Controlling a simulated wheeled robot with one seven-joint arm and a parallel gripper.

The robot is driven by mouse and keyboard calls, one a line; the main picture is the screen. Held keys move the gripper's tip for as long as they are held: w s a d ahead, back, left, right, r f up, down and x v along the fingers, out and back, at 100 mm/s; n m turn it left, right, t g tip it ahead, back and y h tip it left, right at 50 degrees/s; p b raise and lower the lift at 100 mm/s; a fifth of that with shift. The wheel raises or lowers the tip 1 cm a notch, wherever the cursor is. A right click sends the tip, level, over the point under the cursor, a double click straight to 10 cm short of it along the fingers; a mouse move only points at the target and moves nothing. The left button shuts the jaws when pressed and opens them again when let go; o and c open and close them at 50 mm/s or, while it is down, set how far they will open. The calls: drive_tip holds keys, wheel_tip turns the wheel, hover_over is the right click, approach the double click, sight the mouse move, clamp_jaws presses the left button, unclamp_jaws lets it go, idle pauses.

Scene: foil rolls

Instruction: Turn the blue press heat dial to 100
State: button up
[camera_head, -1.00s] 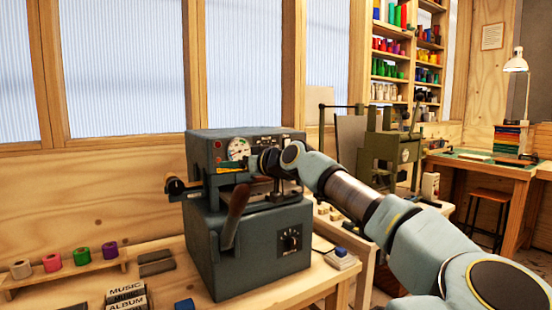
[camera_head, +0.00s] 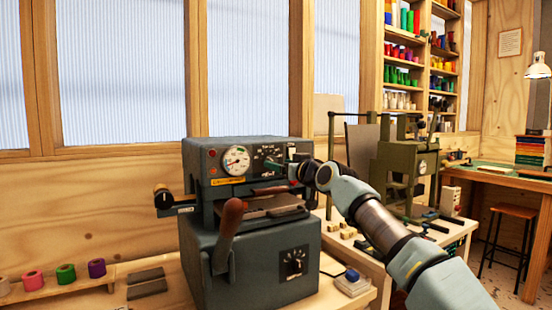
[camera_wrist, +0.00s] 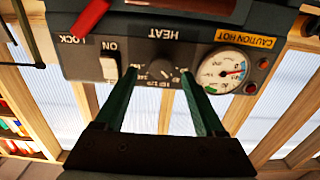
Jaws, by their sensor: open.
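The blue-grey press (camera_head: 250,262) stands on the bench in the head view. Its heat dial (camera_wrist: 160,70) shows upside down in the wrist view, a dark knob with a pale pointer under the word HEAT. My gripper (camera_wrist: 158,76) is open, with one green finger on each side of the dial. I cannot tell whether the fingers touch it. In the head view my gripper (camera_head: 280,167) is at the upper front panel and hides most of the dial. The number at the pointer is too small to read.
Beside the dial are a white ON switch (camera_wrist: 109,68) and a round gauge (camera_wrist: 222,71). A brown-handled lever (camera_head: 228,235) sticks out in front of the press. A lower knob (camera_head: 294,262) is on its base. A green press (camera_head: 408,170) stands to the right.

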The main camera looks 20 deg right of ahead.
drive_tip(key=shift+w+a+p, duration=0.15)
drive_tip(key=shift+w+p, duration=0.2)
drive_tip(key=shift+w, duration=1.15)
drive_tip(key=shift+c, duration=0.2)
clamp_jaws()
